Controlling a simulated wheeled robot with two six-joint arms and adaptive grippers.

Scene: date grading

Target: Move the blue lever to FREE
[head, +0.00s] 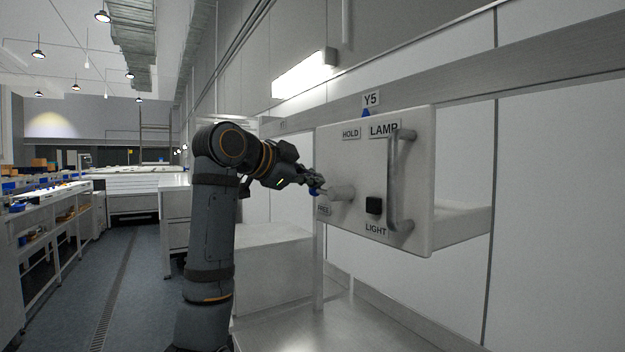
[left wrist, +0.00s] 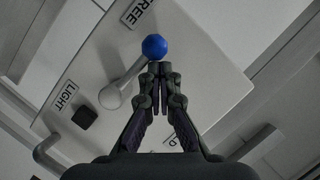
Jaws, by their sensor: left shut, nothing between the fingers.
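The blue lever's round knob (left wrist: 154,47) sits on the end of a pale arm (left wrist: 128,80) that pivots on the white box (head: 375,160). In the head view the knob (head: 314,191) shows small at the box's left edge, partly covered by my gripper. The lever points left, nearer the FREE label (head: 323,210) than the HOLD label (head: 351,133) above. In the left wrist view the FREE label (left wrist: 138,12) lies just beyond the knob. My left gripper (head: 315,183) is shut and empty; its fingertips (left wrist: 159,69) are right beside the knob. Whether they touch I cannot tell.
A grey bar handle (head: 397,180) stands out at the box's right. A black LIGHT button (head: 374,205) sits beside it. A Y5 sign (head: 371,99) is above the box, and a metal counter (head: 330,325) runs below. The aisle at left is free.

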